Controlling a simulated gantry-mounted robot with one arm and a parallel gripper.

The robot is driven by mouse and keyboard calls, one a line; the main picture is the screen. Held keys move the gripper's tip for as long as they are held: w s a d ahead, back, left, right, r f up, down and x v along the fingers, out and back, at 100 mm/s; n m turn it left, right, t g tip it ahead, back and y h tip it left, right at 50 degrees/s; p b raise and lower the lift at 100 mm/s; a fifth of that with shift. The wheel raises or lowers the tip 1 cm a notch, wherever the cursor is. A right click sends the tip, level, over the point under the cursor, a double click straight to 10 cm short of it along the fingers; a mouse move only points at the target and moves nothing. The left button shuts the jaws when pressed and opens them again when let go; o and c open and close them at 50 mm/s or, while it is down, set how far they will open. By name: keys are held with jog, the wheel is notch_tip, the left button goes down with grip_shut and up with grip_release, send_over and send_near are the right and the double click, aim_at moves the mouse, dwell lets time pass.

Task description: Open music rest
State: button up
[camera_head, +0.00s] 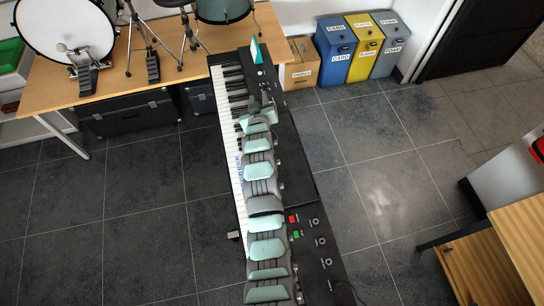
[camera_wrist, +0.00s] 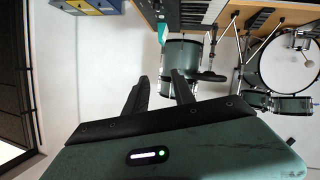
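The black digital piano (camera_head: 320,255) runs from the far desk toward the front, with its white keys (camera_head: 229,130) on the left side. A flat dark panel (camera_head: 303,150) lies along its right side and looks like the music rest folded down. My arm stretches over the piano and hides part of the keys and panel. In the wrist view my gripper (camera_wrist: 160,84) has its two black fingers apart with nothing held between them. The wrist view shows only a corner of the piano keys (camera_wrist: 200,12) at the top; the rest is not identifiable there.
A wooden desk (camera_head: 165,62) with a drum kit (camera_head: 66,28) stands at the far left. A cardboard box (camera_head: 302,64) and blue, yellow and grey bins (camera_head: 365,48) stand behind. A wooden cabinet (camera_head: 482,262) is at the right. The tiled floor (camera_head: 375,170) between is clear.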

notch_tip(320, 180, down, 5)
jog(key=d+g+h+b, duration=0.1)
jog(key=g+h+b, duration=0.1)
jog(key=g, duration=0.2)
jog(key=s+d+m+g+h+b, duration=0.15)
jog(key=s+g+b, duration=0.25)
jog(key=s+g, duration=0.7)
jog(key=shift+t+y, duration=0.25)
jog(key=shift+t, duration=0.35)
jog(key=f, duration=0.3)
jog(key=d+f, duration=0.1)
jog(key=f, duration=0.3)
jog(key=d+f+p, duration=0.1)
jog(key=f, duration=0.2)
jog(key=shift+s+f, duration=0.35)
jog(key=shift+c, duration=0.5)
grip_shut()
